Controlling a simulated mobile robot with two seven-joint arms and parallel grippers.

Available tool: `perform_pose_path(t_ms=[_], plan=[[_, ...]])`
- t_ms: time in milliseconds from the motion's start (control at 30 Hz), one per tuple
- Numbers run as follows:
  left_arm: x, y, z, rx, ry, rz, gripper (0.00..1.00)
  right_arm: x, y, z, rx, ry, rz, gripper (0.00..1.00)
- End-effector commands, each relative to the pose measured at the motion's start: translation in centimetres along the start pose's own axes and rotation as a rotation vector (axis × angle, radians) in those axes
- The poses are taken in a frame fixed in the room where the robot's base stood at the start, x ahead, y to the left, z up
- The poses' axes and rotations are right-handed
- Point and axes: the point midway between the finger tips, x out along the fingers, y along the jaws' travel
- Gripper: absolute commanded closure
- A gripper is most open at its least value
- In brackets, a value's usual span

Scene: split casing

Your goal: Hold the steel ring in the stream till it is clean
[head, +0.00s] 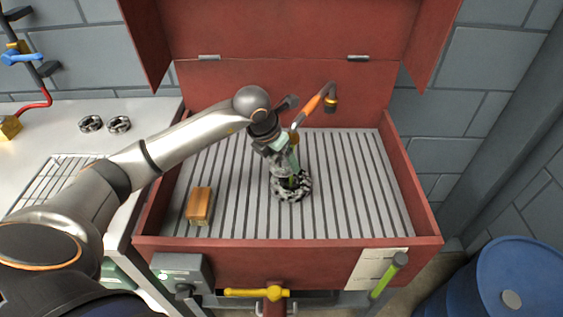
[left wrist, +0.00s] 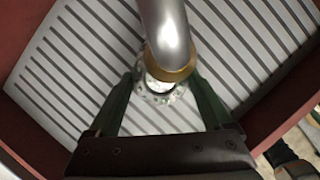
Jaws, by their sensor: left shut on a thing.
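The steel ring (head: 291,192) is grey with dark blotches and is low over the grate, in the middle of the red basin. Whether it touches the slats I cannot tell. My left gripper (head: 291,180) reaches down from above and is shut on it. In the left wrist view the green fingers (left wrist: 162,84) are on either side of the ring (left wrist: 158,98). A steel spout with a brass tip (left wrist: 172,68) hangs over the ring there and hides part of it. I cannot make out a stream clearly. My right gripper is not in view.
An orange block (head: 200,205) lies on the slatted grate (head: 360,190), left of the ring. Two similar rings (head: 91,123) lie on the left bench. A yellow valve lever (head: 257,292) is on the basin's front. A blue drum (head: 515,280) stands at right. The grate's right side is clear.

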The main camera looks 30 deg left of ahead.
Motion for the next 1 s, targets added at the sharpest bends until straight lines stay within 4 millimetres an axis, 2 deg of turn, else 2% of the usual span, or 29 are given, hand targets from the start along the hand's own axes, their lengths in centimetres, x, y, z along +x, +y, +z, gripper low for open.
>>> perform_pose_path(t_ms=[367,1000], plan=[[-0.1,0.8,0.3,-0.001,-0.005,0.001,1.0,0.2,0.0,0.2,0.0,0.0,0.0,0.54],[-0.2,-0.5,0.1,-0.001,-0.005,0.0,1.0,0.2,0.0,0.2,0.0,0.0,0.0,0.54]])
